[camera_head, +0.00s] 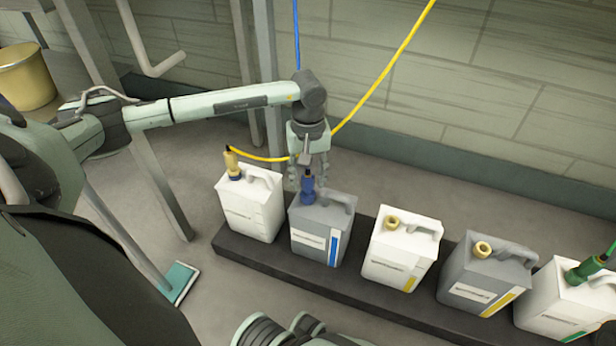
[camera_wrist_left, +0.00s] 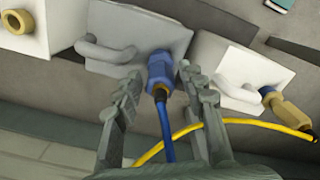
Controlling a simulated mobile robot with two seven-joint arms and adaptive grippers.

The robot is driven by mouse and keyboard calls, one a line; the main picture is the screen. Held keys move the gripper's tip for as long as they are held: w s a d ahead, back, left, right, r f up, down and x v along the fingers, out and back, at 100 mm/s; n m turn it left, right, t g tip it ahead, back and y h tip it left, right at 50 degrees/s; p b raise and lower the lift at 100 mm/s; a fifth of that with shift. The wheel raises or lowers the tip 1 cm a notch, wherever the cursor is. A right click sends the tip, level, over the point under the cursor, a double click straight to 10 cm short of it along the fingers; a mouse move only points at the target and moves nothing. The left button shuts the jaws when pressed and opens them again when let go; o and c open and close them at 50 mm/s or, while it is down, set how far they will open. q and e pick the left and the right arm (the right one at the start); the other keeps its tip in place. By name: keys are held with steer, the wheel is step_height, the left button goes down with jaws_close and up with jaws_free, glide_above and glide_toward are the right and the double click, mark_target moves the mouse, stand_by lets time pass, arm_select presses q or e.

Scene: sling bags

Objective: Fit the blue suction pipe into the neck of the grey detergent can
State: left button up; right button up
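The grey detergent can with a blue stripe (camera_head: 311,222) stands second from the left in the row; it also shows in the left wrist view (camera_wrist_left: 168,22). The blue suction pipe's fitting (camera_head: 308,188) stands upright at this can's neck. In the left wrist view the fitting (camera_wrist_left: 160,70) appears seated on the neck, with its blue hose (camera_wrist_left: 167,140) running back between my fingers. My left gripper (camera_head: 308,174) is above the can. Its fingers (camera_wrist_left: 160,84) are spread on either side of the fitting, seemingly clear of it.
A white can (camera_head: 254,208) with a yellow pipe stands to the left. To the right are a white can (camera_head: 400,255), another grey can (camera_head: 470,270) with a yellow stripe, and a white can with a green fitting (camera_head: 584,271). A yellow hose (camera_head: 385,80) passes close to my left gripper.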

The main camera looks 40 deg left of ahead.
arm_select(q)
steer(key=shift+r, duration=0.1)
step_height(320, 180, up, 12)
stand_by(0.6)
stand_by(0.4)
